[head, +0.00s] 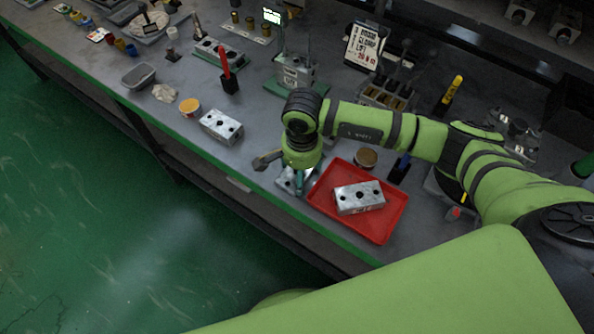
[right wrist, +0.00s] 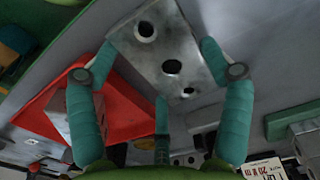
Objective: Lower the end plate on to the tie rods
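A silver metal block with dark holes, the plate (right wrist: 165,55), sits between the teal fingers of my right gripper (right wrist: 160,62) in the right wrist view. The two outer fingertips meet its opposite edges, so the gripper looks shut on it. In the head view my right gripper (head: 287,181) points down beside the red tray, and it mostly hides the plate. A similar drilled block (head: 358,197) lies in the red tray (head: 378,232). Another drilled block (head: 222,126) stands on the bench to the left. I cannot make out the tie rods. My left gripper is not in view.
Behind the gripper, a metal assembly (head: 297,72) stands on a green mat, with a printed sign (head: 366,46) to its right. A red marker in a black holder (head: 229,82) and an orange-lidded tub (head: 190,107) stand left. The bench's front edge is close to the gripper.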

